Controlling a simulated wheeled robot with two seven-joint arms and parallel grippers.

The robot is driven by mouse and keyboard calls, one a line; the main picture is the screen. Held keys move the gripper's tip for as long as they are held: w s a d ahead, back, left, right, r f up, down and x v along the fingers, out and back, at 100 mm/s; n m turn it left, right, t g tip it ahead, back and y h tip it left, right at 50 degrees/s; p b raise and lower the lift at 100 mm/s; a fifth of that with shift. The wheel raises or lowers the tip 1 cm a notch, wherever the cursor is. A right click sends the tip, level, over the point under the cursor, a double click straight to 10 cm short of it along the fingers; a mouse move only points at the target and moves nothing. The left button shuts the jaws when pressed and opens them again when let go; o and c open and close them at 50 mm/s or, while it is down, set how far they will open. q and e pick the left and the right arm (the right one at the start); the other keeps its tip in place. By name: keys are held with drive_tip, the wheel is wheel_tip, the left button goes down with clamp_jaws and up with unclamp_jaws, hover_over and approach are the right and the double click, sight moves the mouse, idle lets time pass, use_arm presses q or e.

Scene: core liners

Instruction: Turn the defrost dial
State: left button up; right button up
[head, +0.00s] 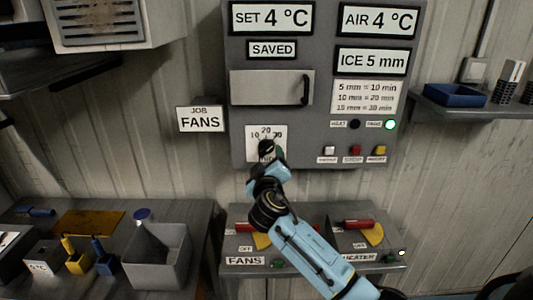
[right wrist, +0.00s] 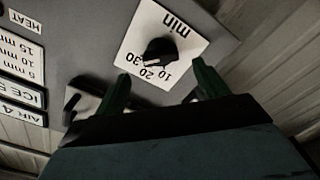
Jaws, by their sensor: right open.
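The defrost dial is a black knob (head: 266,147) on a white plate marked 10, 20, 30 and min, low on the left of the grey control panel (head: 235,125). In the right wrist view the knob (right wrist: 160,50) shows upside down, its pale mark pointing near 20. My right gripper (head: 271,155) is in front of the dial and partly covers its plate. Its two green fingers (right wrist: 162,88) are open and apart, with the knob beyond and between them; contact with it is not visible. My left gripper is not in view.
The panel has a handled door (head: 270,88) above the dial and a row of small buttons (head: 354,150) to the right. Below stands a box with red-handled FANS and HEATER switches (head: 358,224). A grey bin (head: 174,268) is at lower left, a blue tray (head: 455,96) at right.

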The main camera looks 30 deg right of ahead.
sight(267, 151)
drive_tip(key=shift+x, duration=2.4)
drive_tip(key=shift+c, duration=0.4)
drive_tip(key=c, duration=0.9)
